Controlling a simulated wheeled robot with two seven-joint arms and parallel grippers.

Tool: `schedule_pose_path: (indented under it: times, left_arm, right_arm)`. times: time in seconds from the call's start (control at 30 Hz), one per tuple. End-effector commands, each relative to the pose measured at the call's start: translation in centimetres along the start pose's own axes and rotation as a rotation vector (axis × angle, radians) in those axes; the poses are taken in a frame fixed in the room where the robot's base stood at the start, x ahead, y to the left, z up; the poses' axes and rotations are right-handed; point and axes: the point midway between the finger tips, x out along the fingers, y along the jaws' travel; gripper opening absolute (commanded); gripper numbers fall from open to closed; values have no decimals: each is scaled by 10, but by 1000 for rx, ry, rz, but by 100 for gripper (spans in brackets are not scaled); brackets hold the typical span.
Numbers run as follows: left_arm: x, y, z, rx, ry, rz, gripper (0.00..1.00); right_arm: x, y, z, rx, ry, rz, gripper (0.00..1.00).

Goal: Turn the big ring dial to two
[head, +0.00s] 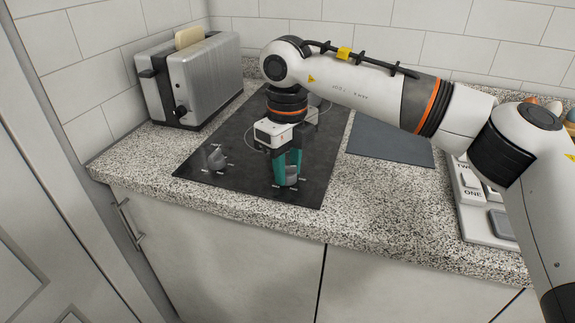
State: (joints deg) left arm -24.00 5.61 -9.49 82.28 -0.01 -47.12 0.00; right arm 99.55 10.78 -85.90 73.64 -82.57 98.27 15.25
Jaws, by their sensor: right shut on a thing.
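A black cooktop (225,178) with two grey dials at its front edge lies on the speckled counter. The left dial (216,158) stands free, with small white marks around it. My right gripper (288,171) points down with teal fingers and is shut on the right dial (291,182). The fingers and wrist cover most of that dial, so its pointer setting is hard to read. Thin ring outlines (250,139) show on the cooktop behind the gripper, partly hidden by my arm. I cannot tell from the marks which ring each dial belongs to. My left gripper is not in view.
A silver toaster (205,80) with a bread slice (189,38) stands at the back left. A dark grey mat (392,148) lies right of the cooktop. A white board (475,222) with ONE and TWO labels sits at the right, partly behind my arm. The front counter strip is clear.

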Motion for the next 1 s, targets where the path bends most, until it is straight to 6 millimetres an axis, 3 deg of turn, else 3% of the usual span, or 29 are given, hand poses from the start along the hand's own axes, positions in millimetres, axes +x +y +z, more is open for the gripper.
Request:
schedule_pose_path:
  times: [1.0]
  left_arm:
    - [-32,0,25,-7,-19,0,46]
  right_arm:
    - [-1,0,0,951,3,-1,8]
